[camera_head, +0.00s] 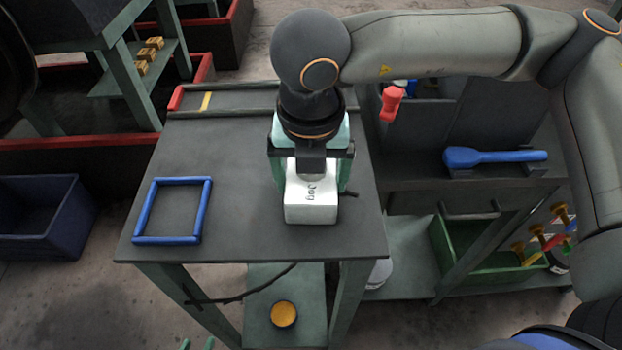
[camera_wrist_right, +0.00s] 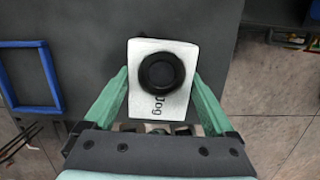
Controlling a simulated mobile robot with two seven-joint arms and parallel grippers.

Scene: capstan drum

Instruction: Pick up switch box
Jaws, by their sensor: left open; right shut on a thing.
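The switch box (camera_head: 311,206) is a white block marked "Jog", at the front right of the grey table (camera_head: 240,215). In the right wrist view the switch box (camera_wrist_right: 178,108) shows a round black button on its face. My right gripper (camera_head: 312,180) comes down from above and is shut on the box, with a green finger on either side, as the right wrist view also shows (camera_wrist_right: 160,88). I cannot tell whether the box touches the table. My left gripper (camera_head: 198,344) is open and empty; only its green fingertips show at the bottom edge.
A blue square frame (camera_head: 206,212) lies on the table's left side. A red-ended tray (camera_head: 235,99) runs along the back edge. A dark bench with a blue tool (camera_head: 495,156) and a red-handled item (camera_head: 391,101) stands at right. The table's middle is clear.

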